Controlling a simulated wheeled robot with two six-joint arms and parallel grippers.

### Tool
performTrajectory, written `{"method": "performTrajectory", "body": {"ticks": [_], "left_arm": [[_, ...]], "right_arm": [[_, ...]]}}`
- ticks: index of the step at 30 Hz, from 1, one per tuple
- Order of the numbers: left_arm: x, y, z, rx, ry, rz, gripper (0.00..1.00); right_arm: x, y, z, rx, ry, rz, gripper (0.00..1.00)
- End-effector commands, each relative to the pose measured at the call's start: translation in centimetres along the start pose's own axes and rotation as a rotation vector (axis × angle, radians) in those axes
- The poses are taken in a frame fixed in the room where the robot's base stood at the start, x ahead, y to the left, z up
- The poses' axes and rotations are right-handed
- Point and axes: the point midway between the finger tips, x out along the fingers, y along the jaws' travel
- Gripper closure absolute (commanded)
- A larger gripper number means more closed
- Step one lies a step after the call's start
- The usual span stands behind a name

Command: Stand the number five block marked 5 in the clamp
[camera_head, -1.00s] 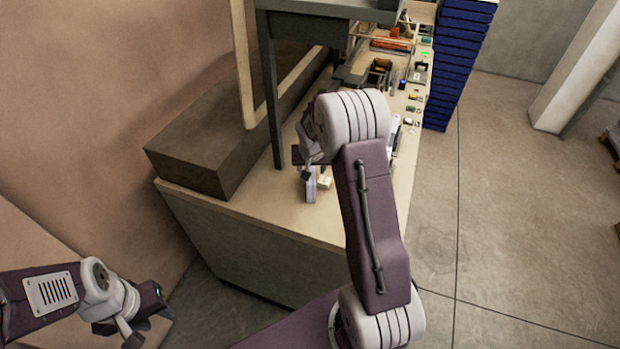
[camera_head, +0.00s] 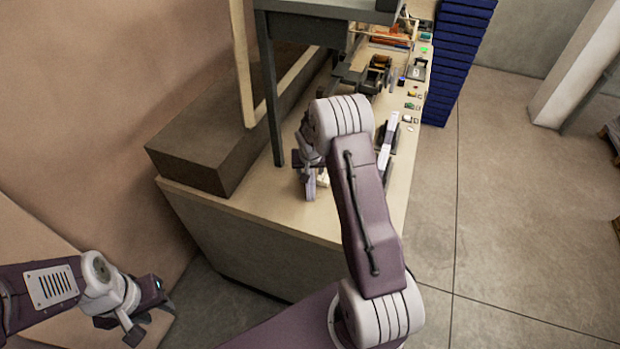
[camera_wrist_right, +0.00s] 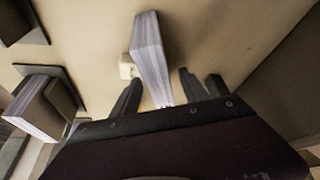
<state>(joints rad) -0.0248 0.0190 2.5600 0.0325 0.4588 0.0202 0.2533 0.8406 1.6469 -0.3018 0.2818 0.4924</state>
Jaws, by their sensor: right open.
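A pale, paper-like block (camera_head: 310,188) stands on the near end of the bench. It also shows in the right wrist view (camera_wrist_right: 150,48); no 5 can be read on it. My right gripper (camera_head: 306,166) is low over it. In the right wrist view my right gripper (camera_wrist_right: 168,84) is open, with the block's lower end between its fingers; contact cannot be told. A white stack in a dark holder (camera_head: 388,140), possibly the clamp, lies farther along the bench. My left gripper (camera_head: 142,312) hangs at lower left, away from the bench; its opening is unclear.
A small cream piece (camera_wrist_right: 126,66) sits beside the block. A grey box (camera_head: 200,150) and a dark post (camera_head: 271,100) stand on the bench's left. Small parts and tools crowd its far end.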

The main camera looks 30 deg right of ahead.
Motion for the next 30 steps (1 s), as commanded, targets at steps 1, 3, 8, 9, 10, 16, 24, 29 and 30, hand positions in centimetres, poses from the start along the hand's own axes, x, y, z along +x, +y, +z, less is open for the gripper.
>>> {"method": "performTrajectory", "body": {"ticks": [1,3,8,9,10,16,24,29,30], "left_arm": [[0.16,0.0,0.02,0.0,0.0,0.0,0.64],[0.27,-0.01,0.03,0.0,0.0,0.0,0.64],[0.35,-0.01,0.03,0.0,0.0,0.0,0.64],[0.33,-0.01,0.03,0.0,0.0,0.0,0.64],[0.32,-0.01,0.03,0.0,0.0,0.0,0.64],[0.31,-0.01,0.03,0.0,0.0,0.0,0.64],[0.31,-0.01,0.03,0.0,0.0,0.0,0.64],[0.17,0.0,0.02,0.0,0.0,0.0,0.64],[-0.05,0.0,0.0,0.0,0.0,0.0,0.64]], "right_arm": [[0.11,0.0,0.05,0.0,0.0,0.0,0.47],[0.17,0.0,0.08,0.0,0.0,0.0,0.47],[0.19,0.0,0.09,0.0,0.0,0.0,0.47],[0.18,0.0,0.08,0.0,0.0,0.0,0.47],[0.17,0.0,0.08,0.0,0.0,0.0,0.47],[0.17,0.0,0.08,0.0,0.0,0.0,0.72],[0.14,-0.01,0.03,0.0,0.001,0.0,1.0],[0.04,-0.01,-0.02,0.0,0.001,0.0,1.0],[-0.12,-0.01,-0.08,0.0,0.001,0.0,1.0]]}}
